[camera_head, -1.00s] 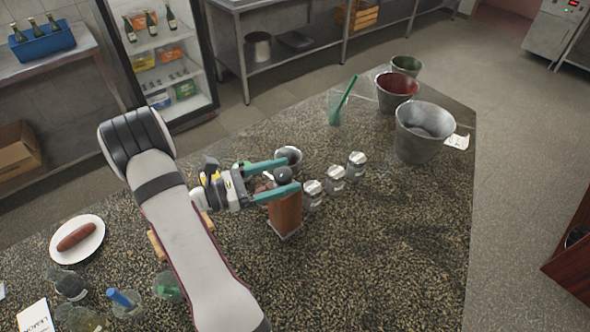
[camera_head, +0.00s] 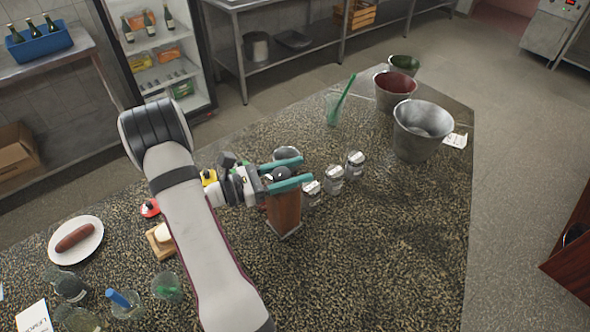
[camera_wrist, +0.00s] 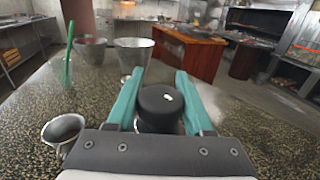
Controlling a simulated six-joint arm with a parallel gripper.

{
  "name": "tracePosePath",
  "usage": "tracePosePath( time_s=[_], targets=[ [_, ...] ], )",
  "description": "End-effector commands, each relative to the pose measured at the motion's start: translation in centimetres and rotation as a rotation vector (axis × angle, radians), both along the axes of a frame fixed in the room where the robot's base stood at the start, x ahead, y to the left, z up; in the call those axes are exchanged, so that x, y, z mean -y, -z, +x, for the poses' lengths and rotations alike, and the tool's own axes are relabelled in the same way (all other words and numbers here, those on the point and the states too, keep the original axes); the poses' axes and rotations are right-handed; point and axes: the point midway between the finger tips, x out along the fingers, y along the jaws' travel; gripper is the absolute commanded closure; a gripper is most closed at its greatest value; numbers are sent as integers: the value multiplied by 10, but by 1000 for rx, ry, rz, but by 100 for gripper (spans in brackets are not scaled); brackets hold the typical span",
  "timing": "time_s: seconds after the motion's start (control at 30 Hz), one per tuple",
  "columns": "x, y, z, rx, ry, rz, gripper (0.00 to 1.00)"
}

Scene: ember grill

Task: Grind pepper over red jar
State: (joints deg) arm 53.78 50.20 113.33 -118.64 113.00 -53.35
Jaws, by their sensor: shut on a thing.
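The pepper grinder (camera_head: 285,214) is a brown wooden block with a dark round knob, upright on the counter at mid-picture. My gripper (camera_head: 306,169) reaches it from the left, its two teal fingers on either side of the knob and closed on it. In the wrist view the black knob (camera_wrist: 160,106) sits between the fingers of my gripper (camera_wrist: 160,76). A small red thing (camera_head: 150,208), perhaps the red jar, shows left of my arm; its shape is partly unclear. A yellow thing (camera_head: 209,177) shows partly behind my wrist.
Several metal-topped shakers, one here (camera_head: 334,180), stand close right of the grinder. A metal cup (camera_head: 287,153) is just behind it. Buckets (camera_head: 420,140) and a glass with a green straw (camera_head: 333,108) stand farther back. A sausage plate (camera_head: 76,241) is left. The front right counter is clear.

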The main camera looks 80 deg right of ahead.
Motion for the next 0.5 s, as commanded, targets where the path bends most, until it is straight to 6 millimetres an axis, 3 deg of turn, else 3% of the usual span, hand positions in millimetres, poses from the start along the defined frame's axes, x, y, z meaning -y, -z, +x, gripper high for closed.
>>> tracePosePath(
  time_s=[0.27, 0.5],
  targets=[
    [-1, 0, 0, 0, 31, -1, 100],
    [-5, 0, -2, 1, 167, -2, 100]
  ],
)
